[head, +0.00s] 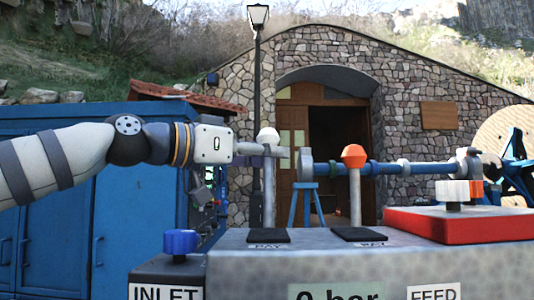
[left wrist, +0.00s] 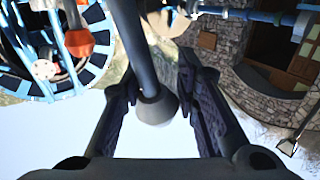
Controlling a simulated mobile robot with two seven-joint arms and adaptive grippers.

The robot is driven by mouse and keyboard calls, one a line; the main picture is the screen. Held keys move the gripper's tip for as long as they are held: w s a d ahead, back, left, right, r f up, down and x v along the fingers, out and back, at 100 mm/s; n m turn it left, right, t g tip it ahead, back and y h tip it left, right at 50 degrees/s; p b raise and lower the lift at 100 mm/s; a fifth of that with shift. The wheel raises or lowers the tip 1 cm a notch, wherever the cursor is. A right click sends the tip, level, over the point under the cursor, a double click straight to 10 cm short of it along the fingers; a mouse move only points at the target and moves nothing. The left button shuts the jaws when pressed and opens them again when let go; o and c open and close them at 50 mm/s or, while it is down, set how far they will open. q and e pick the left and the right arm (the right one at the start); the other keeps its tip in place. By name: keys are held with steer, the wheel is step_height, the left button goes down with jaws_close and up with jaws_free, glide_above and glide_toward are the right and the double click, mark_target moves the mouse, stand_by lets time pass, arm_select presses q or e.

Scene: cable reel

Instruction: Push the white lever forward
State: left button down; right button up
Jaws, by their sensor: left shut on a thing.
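The white lever (head: 268,137) stands upright on the grey control box, its round knob on top of a metal stem. My left gripper (head: 276,151) comes in from the left at the height of the knob and is shut on the lever just below it. In the left wrist view the lever's knob (left wrist: 155,107) and stem lie between the two dark fingers. The gripper hides part of the upper stem in the head view. My right gripper is in neither view.
An orange-knobbed lever (head: 354,156) stands to the right, with a blue horizontal bar (head: 395,168) behind it. A cable reel (head: 500,140) stands far right.

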arm_select(q)
steer(key=shift+a+r, duration=0.15)
steer(key=shift+r, duration=0.4)
steer(key=c, duration=1.3)
jaws_free()
steer(key=shift+o, duration=1)
steer(key=shift+f, duration=0.25)
